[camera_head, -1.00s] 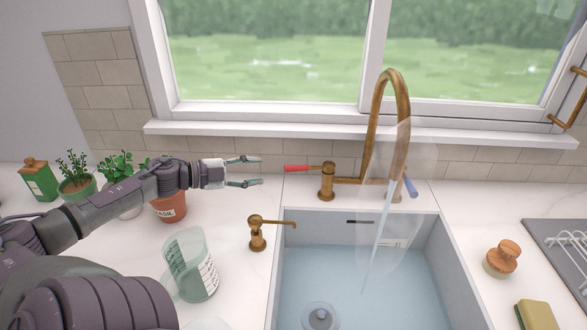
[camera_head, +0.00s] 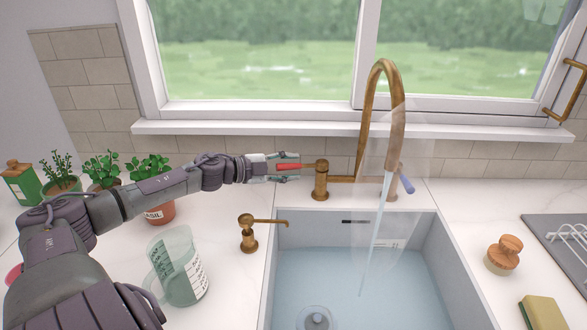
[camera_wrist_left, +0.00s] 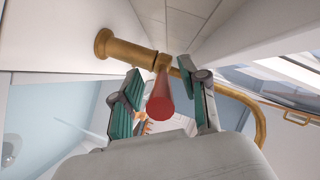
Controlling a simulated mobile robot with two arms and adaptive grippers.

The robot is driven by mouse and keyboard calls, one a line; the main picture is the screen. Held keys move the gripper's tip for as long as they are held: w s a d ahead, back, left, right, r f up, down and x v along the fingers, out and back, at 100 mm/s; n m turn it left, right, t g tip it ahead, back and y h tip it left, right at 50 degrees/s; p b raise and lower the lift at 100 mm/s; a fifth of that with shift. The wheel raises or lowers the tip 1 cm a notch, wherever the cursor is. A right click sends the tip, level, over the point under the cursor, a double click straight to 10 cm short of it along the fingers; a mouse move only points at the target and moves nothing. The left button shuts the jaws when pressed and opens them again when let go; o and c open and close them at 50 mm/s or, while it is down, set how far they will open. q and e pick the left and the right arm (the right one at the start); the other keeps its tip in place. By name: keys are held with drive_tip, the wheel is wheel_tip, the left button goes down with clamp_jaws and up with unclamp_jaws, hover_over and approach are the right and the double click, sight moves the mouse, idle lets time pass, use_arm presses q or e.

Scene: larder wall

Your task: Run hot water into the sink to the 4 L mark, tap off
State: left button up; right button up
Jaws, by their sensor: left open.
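The brass tap (camera_head: 390,110) arches over the sink (camera_head: 432,255), and a stream of water (camera_head: 376,235) with a faint haze around it falls from its spout. Bluish water (camera_head: 345,285) lies in the sink. The red hot handle (camera_head: 289,167) points left from its brass post; the blue handle (camera_head: 404,178) is on the right side. My left gripper (camera_head: 288,168) is open with its fingers on either side of the red handle. The left wrist view shows the red handle (camera_wrist_left: 160,103) between the two finger pads, with no clear contact. My right gripper is not in view.
A clear measuring jug (camera_head: 178,270) and a brass soap pump (camera_head: 249,236) stand left of the sink. Potted herbs (camera_head: 103,170) line the back left. A brush (camera_head: 504,254), sponge (camera_head: 541,313) and drying rack (camera_head: 570,240) are at the right.

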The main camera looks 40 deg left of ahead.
use_arm(q)
drive_tip(key=shift+w+d+f, duration=0.1)
drive_tip(key=shift+w+d, duration=0.2)
drive_tip(key=shift+w, duration=0.2)
drive_tip(key=shift+c, duration=0.4)
clamp_jaws()
